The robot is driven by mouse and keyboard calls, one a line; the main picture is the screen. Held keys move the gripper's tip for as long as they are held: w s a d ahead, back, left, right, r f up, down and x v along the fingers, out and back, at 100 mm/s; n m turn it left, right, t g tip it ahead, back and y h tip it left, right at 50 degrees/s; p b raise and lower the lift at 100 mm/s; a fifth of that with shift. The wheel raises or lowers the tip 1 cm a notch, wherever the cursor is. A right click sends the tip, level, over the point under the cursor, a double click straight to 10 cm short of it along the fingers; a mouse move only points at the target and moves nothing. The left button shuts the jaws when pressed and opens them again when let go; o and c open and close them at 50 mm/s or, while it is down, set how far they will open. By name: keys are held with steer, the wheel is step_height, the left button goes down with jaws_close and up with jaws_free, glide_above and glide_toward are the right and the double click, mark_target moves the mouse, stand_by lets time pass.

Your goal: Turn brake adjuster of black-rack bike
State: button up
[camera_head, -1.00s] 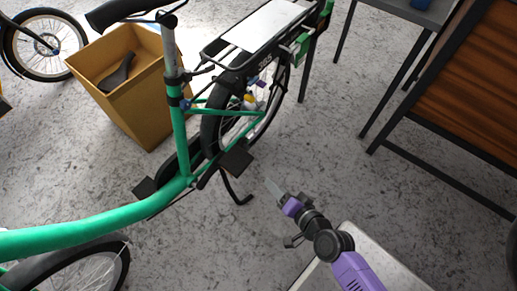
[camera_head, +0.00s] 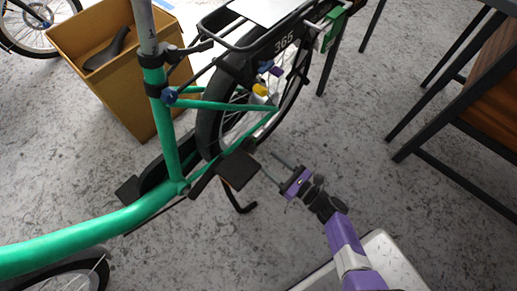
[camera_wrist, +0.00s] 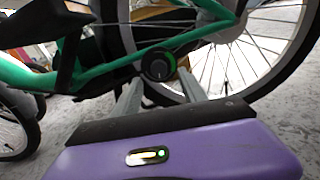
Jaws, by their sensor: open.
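The green-framed bike (camera_head: 95,230) stands at left and centre, with a black rack (camera_head: 229,44) over its rear wheel (camera_head: 207,130). In the wrist view a round black knob (camera_wrist: 157,64) with a white mark and a green edge shows in front of the rear wheel (camera_wrist: 265,80); it looks like the brake adjuster. I cannot make it out surely in the head view. My gripper (camera_head: 269,165) is open and empty, right of the pedal. In the wrist view its fingers (camera_wrist: 159,84) point toward the knob, one to each side, apparently short of it.
A black pedal (camera_head: 238,170) and the kickstand (camera_head: 240,204) are close to my gripper. Yellow (camera_head: 260,90) and blue (camera_head: 277,71) parts sit by the rear wheel. A cardboard box (camera_head: 120,80) with a saddle stands behind. A dark-legged table (camera_head: 450,130) is at right; floor between is clear.

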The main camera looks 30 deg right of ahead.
mark_target(255, 151)
steer(key=b+x, duration=0.2)
steer(key=x, duration=0.4)
steer(key=shift+w+a, duration=0.15)
steer(key=shift+w, duration=0.15)
jaws_close()
